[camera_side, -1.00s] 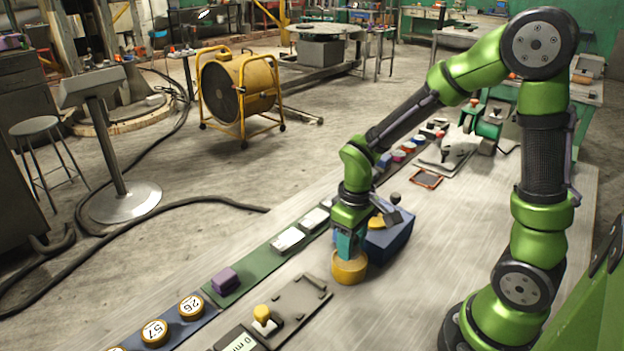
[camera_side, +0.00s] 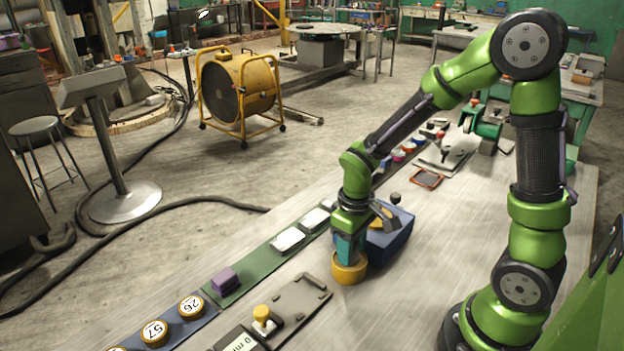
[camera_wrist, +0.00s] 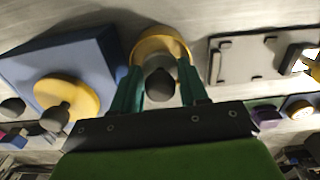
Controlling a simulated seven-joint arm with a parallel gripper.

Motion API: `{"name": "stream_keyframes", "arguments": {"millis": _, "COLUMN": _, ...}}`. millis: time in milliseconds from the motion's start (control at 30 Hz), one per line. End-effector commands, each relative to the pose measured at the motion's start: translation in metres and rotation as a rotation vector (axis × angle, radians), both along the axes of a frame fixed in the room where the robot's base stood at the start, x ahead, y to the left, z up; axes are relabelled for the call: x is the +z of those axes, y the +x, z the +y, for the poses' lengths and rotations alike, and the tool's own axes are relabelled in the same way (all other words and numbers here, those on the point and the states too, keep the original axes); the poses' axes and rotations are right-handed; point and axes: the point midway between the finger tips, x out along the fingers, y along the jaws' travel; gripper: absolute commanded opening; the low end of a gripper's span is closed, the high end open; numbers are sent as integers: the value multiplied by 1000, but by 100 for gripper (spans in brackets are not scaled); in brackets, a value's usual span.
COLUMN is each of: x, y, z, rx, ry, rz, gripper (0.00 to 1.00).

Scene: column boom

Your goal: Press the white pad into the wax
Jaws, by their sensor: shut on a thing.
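A round yellow tin (camera_side: 350,272) with a paler inside stands on the bench, directly under my gripper (camera_side: 349,256). In the wrist view the tin's yellow rim (camera_wrist: 160,33) shows just beyond the fingertips. My gripper (camera_wrist: 160,75) is shut on a dark grey rounded knob (camera_wrist: 160,86). The knob sits over the tin. The underside of the held piece, where a white pad could be, is hidden. I cannot tell whether it touches the wax.
A blue block (camera_side: 392,236) with a yellow disc and grey knobs stands close behind the tin. A flat grey plate (camera_side: 300,300) lies to its left. White blocks (camera_side: 288,240) and a purple block (camera_side: 224,280) line the green strip. Bare bench lies to the right.

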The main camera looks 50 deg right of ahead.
Motion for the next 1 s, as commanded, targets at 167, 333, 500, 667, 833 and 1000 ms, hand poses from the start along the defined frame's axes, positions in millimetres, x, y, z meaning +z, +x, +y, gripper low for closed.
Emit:
{"name": "stream_keyframes", "arguments": {"millis": 167, "x": -2, "y": 0, "z": 0, "rx": 0, "ry": 0, "rz": 1, "gripper": 19}}
{"name": "stream_keyframes", "arguments": {"millis": 333, "x": -4, "y": 0, "z": 0, "rx": 0, "ry": 0, "rz": 1, "gripper": 19}}
{"name": "stream_keyframes", "arguments": {"millis": 500, "x": -6, "y": 0, "z": 0, "rx": 0, "ry": 0, "rz": 1, "gripper": 19}}
{"name": "stream_keyframes", "arguments": {"millis": 667, "x": -8, "y": 0, "z": 0, "rx": 0, "ry": 0, "rz": 1, "gripper": 19}}
{"name": "stream_keyframes", "arguments": {"millis": 833, "x": -8, "y": 0, "z": 0, "rx": 0, "ry": 0, "rz": 0, "gripper": 19}}
{"name": "stream_keyframes", "arguments": {"millis": 1000, "x": -8, "y": 0, "z": 0, "rx": 0, "ry": 0, "rz": 1, "gripper": 19}}
